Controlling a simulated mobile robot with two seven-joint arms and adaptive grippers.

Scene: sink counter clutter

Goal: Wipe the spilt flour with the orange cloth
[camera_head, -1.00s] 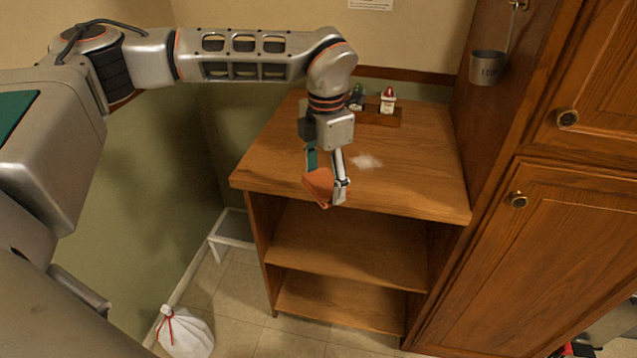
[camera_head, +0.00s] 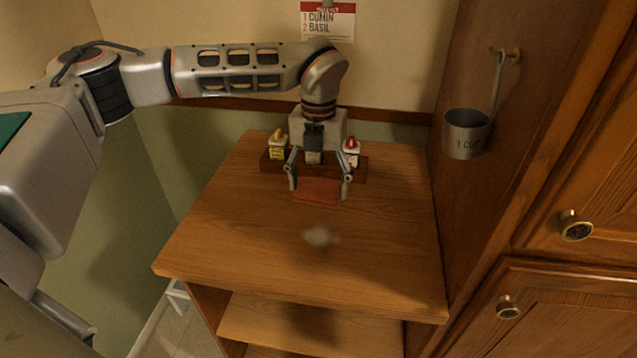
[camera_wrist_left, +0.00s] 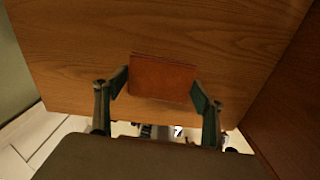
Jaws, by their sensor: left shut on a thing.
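The orange cloth (camera_head: 318,191) is between the two fingers of my left gripper (camera_head: 319,184), which is shut on it. The cloth is at the back of the wooden counter (camera_head: 240,225), just in front of the spice rack. In the left wrist view the cloth (camera_wrist_left: 163,78) shows as a flat brown-orange rectangle between the fingertips of the gripper (camera_wrist_left: 161,88). The spilt flour (camera_head: 320,237) is a small, pale, blurry patch on the counter, nearer the front than the cloth and apart from it. I cannot tell whether the cloth touches the counter. My right gripper is not in view.
A wooden rack (camera_head: 357,174) with spice bottles stands at the counter's back, close behind the gripper. A metal measuring cup (camera_head: 466,133) hangs on the cabinet side at right. A label card (camera_head: 327,21) is on the wall. The counter's left, right and front areas are clear.

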